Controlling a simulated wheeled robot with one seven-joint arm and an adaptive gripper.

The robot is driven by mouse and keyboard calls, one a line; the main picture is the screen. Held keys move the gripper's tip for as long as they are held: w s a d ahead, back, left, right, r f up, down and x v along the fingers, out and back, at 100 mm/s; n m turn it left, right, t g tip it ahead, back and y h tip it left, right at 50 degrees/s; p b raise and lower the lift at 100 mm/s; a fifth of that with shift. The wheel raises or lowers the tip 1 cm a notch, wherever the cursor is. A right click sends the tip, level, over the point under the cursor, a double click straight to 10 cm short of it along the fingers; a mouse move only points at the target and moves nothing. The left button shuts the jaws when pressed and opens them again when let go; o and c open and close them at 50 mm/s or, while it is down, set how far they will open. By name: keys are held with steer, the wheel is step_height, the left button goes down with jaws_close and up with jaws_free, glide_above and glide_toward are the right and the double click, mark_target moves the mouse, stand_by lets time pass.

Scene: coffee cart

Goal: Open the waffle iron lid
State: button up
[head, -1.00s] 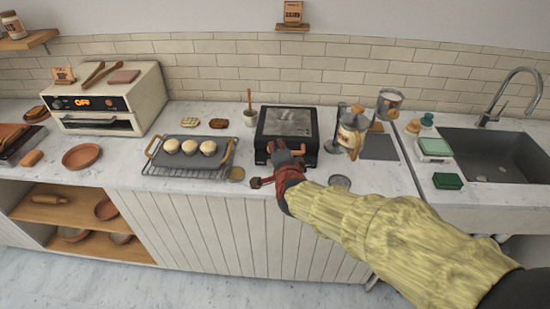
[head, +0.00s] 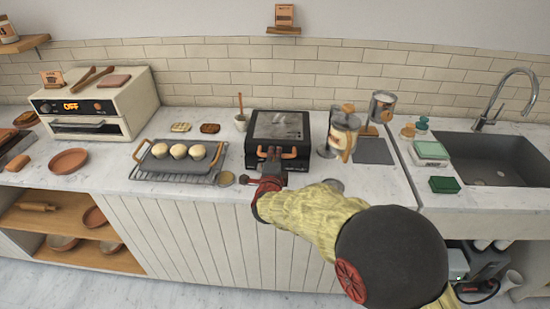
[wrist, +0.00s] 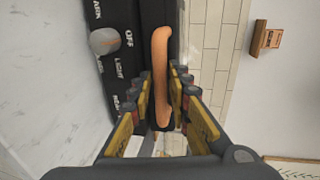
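The waffle iron (head: 300,128) is a black box with a grey-topped lid, standing on the counter against the tiled wall. Its lid looks shut. A curved orange-brown handle (head: 289,154) runs across its front; it also shows in the wrist view (wrist: 160,70). My gripper (head: 270,160) is at the front of the waffle iron, at the handle, and partly covers it. In the wrist view my gripper (wrist: 160,88) is open, with one finger on each side of the handle. I cannot tell whether a finger touches it. A knob (wrist: 104,41) marked OFF is beside the handle.
A rack with a dark tray (head: 180,165) of dough balls is to the left. A French press (head: 343,130) and a metal pitcher (head: 382,105) stand close on the right. A white cup (head: 241,122) is near the left back corner. The sink (head: 490,155) is far right.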

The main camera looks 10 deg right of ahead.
steer(key=shift+w, duration=0.25)
steer(key=shift+c, duration=0.7)
jaws_close()
steer(key=shift+f, duration=0.1)
